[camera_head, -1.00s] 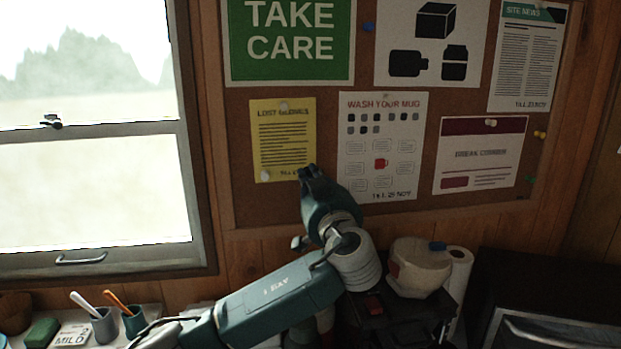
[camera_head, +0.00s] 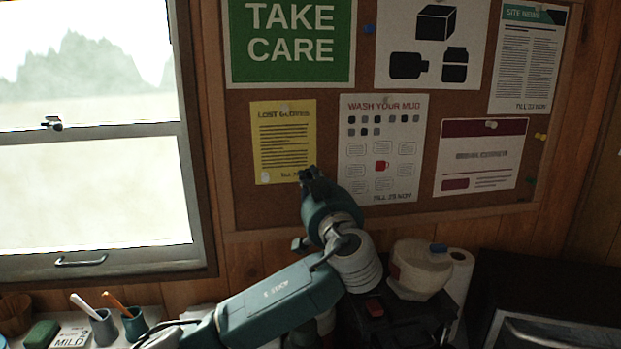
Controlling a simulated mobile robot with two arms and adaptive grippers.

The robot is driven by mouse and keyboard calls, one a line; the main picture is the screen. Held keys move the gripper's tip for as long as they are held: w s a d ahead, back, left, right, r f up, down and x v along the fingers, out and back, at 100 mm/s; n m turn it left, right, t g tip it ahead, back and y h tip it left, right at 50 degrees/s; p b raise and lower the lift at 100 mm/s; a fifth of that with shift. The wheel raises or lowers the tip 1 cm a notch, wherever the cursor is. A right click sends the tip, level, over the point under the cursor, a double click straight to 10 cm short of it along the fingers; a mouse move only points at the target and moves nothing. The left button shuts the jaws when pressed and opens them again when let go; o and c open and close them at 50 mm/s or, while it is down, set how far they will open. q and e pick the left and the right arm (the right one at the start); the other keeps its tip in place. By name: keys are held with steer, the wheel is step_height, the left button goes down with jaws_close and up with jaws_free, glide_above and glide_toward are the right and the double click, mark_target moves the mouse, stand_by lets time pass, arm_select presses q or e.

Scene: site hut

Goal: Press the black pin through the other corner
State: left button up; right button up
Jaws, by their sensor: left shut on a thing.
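My left gripper (camera_head: 307,174) is at the lower right corner of the yellow "LOST GLOVES" sheet (camera_head: 283,140) on the cork board. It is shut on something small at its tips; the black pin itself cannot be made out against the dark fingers. The yellow sheet hangs flat, with a pale pin (camera_head: 284,107) at its top middle and another pale pin (camera_head: 265,177) at its lower left corner. The gripper covers the sheet's lower right corner. My right gripper is out of view.
The cork board (camera_head: 385,212) also holds a "WASH YOUR MUG" sheet (camera_head: 381,185) just right of the gripper, and other notices. Spare pins, one blue (camera_head: 368,29) and one yellow (camera_head: 541,136), stick in bare cork. Cups (camera_head: 134,325) stand below the window.

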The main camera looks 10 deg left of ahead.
arm_select(q)
steer(key=shift+b, duration=0.45)
stand_by(1.1)
steer(key=o, duration=0.8)
steer(key=shift+f, duration=0.1)
